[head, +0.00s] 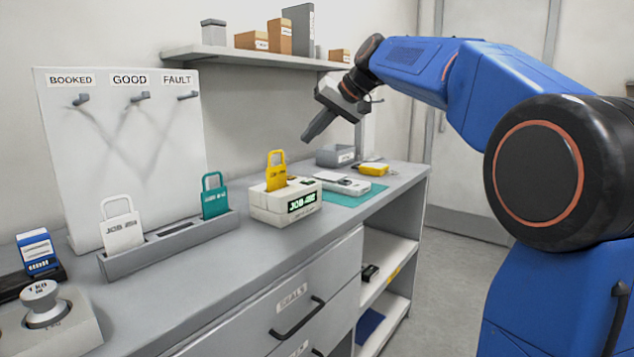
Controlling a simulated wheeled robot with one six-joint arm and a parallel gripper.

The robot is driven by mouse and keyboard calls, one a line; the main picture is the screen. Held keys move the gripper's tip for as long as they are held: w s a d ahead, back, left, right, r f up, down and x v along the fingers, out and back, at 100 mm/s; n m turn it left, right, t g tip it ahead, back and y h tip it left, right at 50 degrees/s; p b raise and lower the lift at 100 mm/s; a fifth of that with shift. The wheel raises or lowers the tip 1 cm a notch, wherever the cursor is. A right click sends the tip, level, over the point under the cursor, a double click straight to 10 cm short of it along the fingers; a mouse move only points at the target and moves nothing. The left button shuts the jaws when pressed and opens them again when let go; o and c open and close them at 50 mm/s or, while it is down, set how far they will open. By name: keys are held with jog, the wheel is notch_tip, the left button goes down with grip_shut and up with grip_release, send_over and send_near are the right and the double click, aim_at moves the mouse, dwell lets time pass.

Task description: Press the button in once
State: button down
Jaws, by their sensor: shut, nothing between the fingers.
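My gripper (308,137) is shut and empty. It hangs in the air above the back right part of the counter, fingers pointing down and to the left, touching nothing. No part is clearly marked as a button. A flat white device (338,183) with a small dark feature on top lies at the edge of a teal mat (352,198), below and to the right of my gripper; whether that feature is a button is too small to tell. A white box with a lit "JOB" display (303,202) stands left of it, with a yellow tag (276,171) upright in it.
A grey rack (170,243) holds a white tag (121,225) and a teal tag (214,195). A hook board (120,130) stands behind. A 1 kg weight (42,302) is front left. A yellow item (373,169) and grey bin (336,155) are back right. A shelf (250,57) hangs above.

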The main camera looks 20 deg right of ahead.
aim_at(311, 181)
jog(key=shift+d+f, duration=0.1)
jog(key=shift+f, duration=0.05)
jog(key=shift+f, duration=4.3)
jog(key=shift+f, duration=0.75)
jog(key=shift+r, duration=0.8)
jog(key=shift+r, duration=2.5)
